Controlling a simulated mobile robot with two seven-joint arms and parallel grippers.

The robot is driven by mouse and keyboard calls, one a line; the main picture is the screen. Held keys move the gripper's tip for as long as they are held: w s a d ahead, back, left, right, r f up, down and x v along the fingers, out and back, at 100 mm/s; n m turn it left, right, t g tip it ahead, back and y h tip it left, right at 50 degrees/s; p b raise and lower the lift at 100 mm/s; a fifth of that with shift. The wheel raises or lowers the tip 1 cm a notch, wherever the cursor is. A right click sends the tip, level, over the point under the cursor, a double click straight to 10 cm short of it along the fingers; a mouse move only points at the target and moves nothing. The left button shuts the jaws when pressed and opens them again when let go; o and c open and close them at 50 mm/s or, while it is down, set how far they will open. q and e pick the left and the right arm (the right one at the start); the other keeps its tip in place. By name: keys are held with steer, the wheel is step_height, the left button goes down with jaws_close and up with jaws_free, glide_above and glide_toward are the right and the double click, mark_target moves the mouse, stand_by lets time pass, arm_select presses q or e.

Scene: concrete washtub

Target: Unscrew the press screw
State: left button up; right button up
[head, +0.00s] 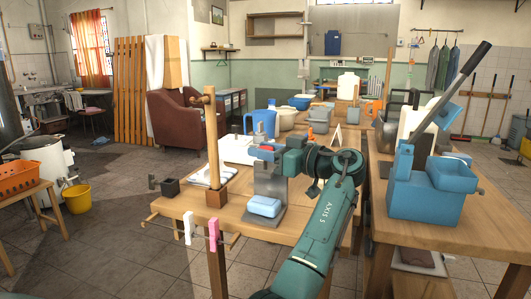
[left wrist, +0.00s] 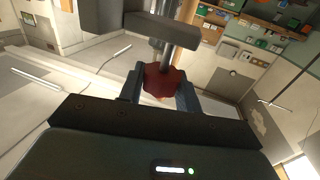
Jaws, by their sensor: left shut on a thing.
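The press is a grey stand (head: 270,181) on the wooden table. Its red knob (head: 266,148) shows at the top, and it also shows in the left wrist view (left wrist: 160,81). My left gripper (head: 268,153) is shut on the red knob. In the left wrist view one finger of the left gripper (left wrist: 160,88) lies on each side of the knob. The metal screw shaft (left wrist: 166,57) runs from the knob through a dark grey crossbar (left wrist: 158,30). The fingers partly cover the knob's sides. My right gripper is not in view.
A blue jug (head: 263,123) is behind. A blue device with a long lever (head: 425,195) stands right. The floor left is partly clear.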

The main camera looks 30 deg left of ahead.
arm_select(q)
steer(key=o, duration=0.9)
steer(key=shift+o, duration=0.2)
steer(key=d, duration=1.3)
steer(key=shift+p, duration=0.3)
